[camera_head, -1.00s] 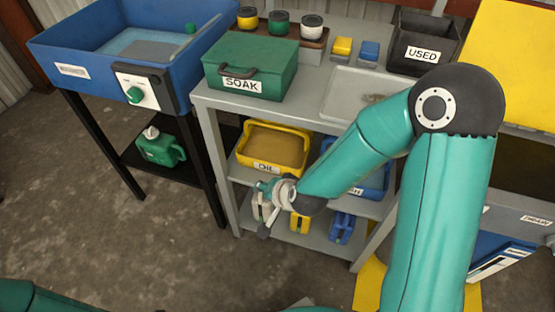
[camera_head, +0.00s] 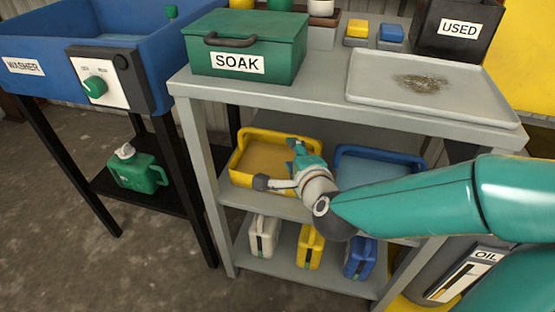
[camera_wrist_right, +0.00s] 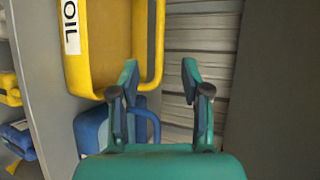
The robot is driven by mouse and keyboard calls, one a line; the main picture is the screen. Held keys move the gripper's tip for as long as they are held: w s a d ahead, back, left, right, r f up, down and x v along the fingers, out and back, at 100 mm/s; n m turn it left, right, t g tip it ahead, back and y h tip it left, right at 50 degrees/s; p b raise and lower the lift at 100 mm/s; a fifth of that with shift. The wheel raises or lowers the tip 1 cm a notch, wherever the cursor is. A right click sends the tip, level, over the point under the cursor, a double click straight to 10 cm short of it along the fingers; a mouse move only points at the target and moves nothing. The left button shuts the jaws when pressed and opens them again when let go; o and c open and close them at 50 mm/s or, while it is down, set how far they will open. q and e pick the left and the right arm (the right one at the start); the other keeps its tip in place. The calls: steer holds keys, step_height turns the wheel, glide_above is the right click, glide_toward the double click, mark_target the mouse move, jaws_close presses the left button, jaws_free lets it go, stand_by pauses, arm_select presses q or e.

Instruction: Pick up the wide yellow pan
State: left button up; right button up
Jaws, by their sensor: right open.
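The wide yellow pan (camera_head: 240,176) sits on the middle shelf of the grey bench, on the left. My right gripper (camera_head: 278,165) reaches in front of it and covers its front and right part. Its two fingers are spread, with nothing seen between them. In the right wrist view, the yellow pan (camera_wrist_right: 103,45) is at upper left, with its OIL label and a rail-like handle (camera_wrist_right: 158,45) on its right side. The open right gripper (camera_wrist_right: 162,82) shows below it, one finger overlapping the handle's lower end. Contact cannot be told. My left gripper is out of view.
A blue pan (camera_head: 375,160) is right of the yellow one, partly behind my right arm. White (camera_head: 263,236), yellow (camera_head: 310,247) and blue (camera_head: 360,258) jugs stand on the lower shelf. The bench top (camera_head: 325,85) is above, bearing the SOAK box (camera_head: 250,45) and a grey tray (camera_head: 440,97).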

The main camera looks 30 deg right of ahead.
mark_target(279, 136)
steer(key=shift+b+x, duration=0.55)
steer(key=shift+x, duration=6.7)
jaws_close()
